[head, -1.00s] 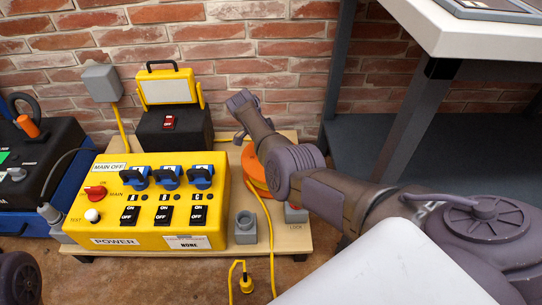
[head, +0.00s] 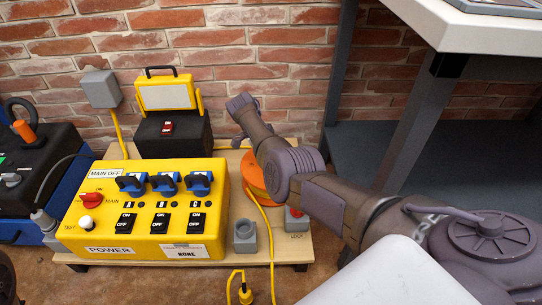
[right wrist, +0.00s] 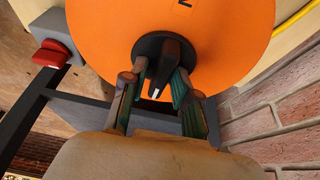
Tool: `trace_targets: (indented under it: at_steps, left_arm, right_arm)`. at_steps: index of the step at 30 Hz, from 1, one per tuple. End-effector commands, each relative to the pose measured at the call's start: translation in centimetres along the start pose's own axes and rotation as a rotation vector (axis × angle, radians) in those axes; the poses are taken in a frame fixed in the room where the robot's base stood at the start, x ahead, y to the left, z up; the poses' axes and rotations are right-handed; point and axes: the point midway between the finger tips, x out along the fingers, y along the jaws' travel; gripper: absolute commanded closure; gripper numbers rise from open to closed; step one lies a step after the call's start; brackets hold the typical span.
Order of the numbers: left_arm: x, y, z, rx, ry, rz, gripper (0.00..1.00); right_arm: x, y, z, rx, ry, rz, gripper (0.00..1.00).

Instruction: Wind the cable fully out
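The orange cable reel (head: 256,178) sits on the wooden board, partly hidden by my right arm in the head view. In the right wrist view its orange face (right wrist: 225,40) fills the top, with a black hub and a raised black grip piece (right wrist: 165,68) at its centre. My right gripper (right wrist: 160,85) has its fingers on either side of that piece, apparently with small gaps. A yellow cable (head: 268,235) runs from the reel towards the front edge, and a yellow plug (head: 245,293) stands there. My left gripper is not in view.
A yellow power box (head: 145,210) with blue plugs and switches stands left of the reel. A grey socket (head: 245,236) and a red LOCK button (head: 296,213) sit on the board (head: 285,252). A work lamp (head: 170,110) stands behind, before the brick wall. A white-topped bench (head: 490,35) stands right.

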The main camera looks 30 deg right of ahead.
Motion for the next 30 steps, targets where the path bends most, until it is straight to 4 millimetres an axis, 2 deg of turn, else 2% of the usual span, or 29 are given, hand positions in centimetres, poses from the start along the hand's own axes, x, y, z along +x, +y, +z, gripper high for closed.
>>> trace_targets:
  at_steps: [9,13,17,24,30]
  left_arm:
    - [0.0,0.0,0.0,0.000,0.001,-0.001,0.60]
    - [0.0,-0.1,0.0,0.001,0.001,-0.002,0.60]
    - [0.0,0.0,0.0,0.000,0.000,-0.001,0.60]
    - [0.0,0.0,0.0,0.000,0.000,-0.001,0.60]
    - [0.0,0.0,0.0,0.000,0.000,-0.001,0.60]
  right_arm:
    - [-0.1,-0.1,-0.1,-0.001,0.002,-0.002,0.58]
    - [-0.9,-0.1,0.0,-0.001,0.001,-0.005,0.58]
    - [-3.1,-0.1,0.0,-0.001,0.000,-0.007,0.58]
    - [-8.3,-0.1,0.1,-0.001,-0.001,-0.005,0.58]
    - [-11.2,-0.1,0.0,-0.001,0.001,-0.002,0.58]
